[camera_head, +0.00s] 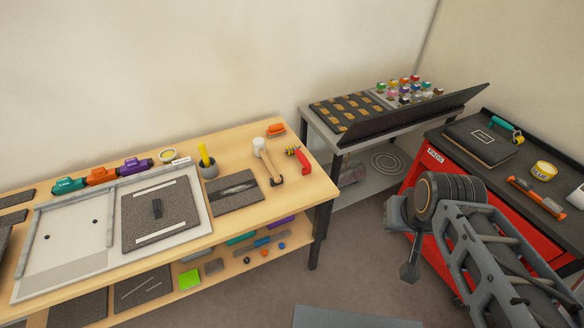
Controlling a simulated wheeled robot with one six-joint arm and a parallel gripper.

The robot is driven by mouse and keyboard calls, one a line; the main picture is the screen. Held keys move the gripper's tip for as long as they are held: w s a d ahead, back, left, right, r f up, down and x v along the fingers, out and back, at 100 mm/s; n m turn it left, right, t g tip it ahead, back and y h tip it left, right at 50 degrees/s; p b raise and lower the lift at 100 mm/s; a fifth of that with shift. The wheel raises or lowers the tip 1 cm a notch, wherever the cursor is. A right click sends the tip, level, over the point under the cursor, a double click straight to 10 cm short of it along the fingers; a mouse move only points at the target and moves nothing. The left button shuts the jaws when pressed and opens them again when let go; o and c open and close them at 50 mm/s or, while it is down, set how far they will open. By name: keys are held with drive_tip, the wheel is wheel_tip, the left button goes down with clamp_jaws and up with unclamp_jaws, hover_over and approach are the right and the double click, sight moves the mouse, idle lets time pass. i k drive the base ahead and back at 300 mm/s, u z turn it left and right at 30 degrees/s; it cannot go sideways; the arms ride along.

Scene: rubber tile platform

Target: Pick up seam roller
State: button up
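I cannot tell for sure which tool is the seam roller. Another is a red tool with a yellow and black end (299,158) near the right end of the wooden bench. My arm rises from the lower right, in front of the red cabinet. A grey part at its end, likely my gripper (410,271), hangs between bench and cabinet, apart from both tools.
The red cabinet (425,172) holds a yellow tin (543,171) and an orange tool (537,197). A grey table (335,130) with a raised dark panel stands behind. Floor between is clear.

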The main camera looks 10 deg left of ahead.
sight(303, 159)
drive_tip(key=u, duration=0.7)
drive_tip(key=i, duration=0.95)
drive_tip(key=z, duration=0.05)
